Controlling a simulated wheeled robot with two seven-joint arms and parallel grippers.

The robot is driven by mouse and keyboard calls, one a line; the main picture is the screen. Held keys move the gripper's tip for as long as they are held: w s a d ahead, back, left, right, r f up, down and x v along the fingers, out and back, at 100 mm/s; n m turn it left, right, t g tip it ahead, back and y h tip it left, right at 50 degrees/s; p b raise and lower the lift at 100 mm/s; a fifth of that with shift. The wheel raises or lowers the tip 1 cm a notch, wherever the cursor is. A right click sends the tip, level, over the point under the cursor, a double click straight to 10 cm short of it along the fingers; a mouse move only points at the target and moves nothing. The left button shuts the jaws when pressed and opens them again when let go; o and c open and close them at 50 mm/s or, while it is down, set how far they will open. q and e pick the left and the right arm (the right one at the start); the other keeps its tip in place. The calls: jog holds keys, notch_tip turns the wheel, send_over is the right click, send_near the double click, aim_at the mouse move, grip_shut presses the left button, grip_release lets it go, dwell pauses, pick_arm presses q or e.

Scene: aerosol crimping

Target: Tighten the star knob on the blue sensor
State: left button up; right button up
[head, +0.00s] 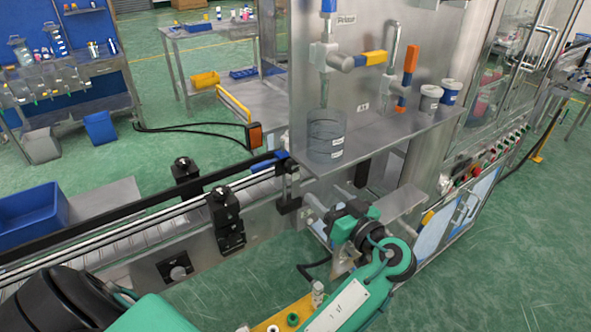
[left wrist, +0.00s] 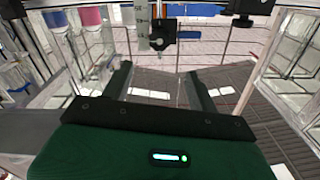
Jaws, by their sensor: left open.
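A small blue part (head: 268,162), which looks like the blue sensor, sits by the conveyor's far end, next to a dark upright bracket (head: 289,185). I cannot make out its star knob in the head view. My left gripper (head: 328,203) is beneath the steel shelf, right of that bracket, and partly hidden by its own wrist. In the left wrist view its two fingers (left wrist: 157,75) are apart with nothing between them. A black clamp with a round knob (left wrist: 163,36) shows beyond the fingers; I cannot tell whether it belongs to the blue sensor. My right gripper is out of view.
The conveyor (head: 140,232) carries black brackets (head: 228,218) on its rails. An orange box (head: 255,135) stands behind the conveyor.

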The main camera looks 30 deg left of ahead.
aim_at(294, 167)
pick_arm(q)
jog(key=p+x, duration=0.4)
jog(key=x, duration=0.8)
jog(key=shift+w+a+r, duration=0.1)
jog(key=shift+w+a+p, duration=0.15)
jog(key=shift+a+p, duration=0.2)
jog(key=shift+c, duration=0.2)
jog(key=c, duration=0.9)
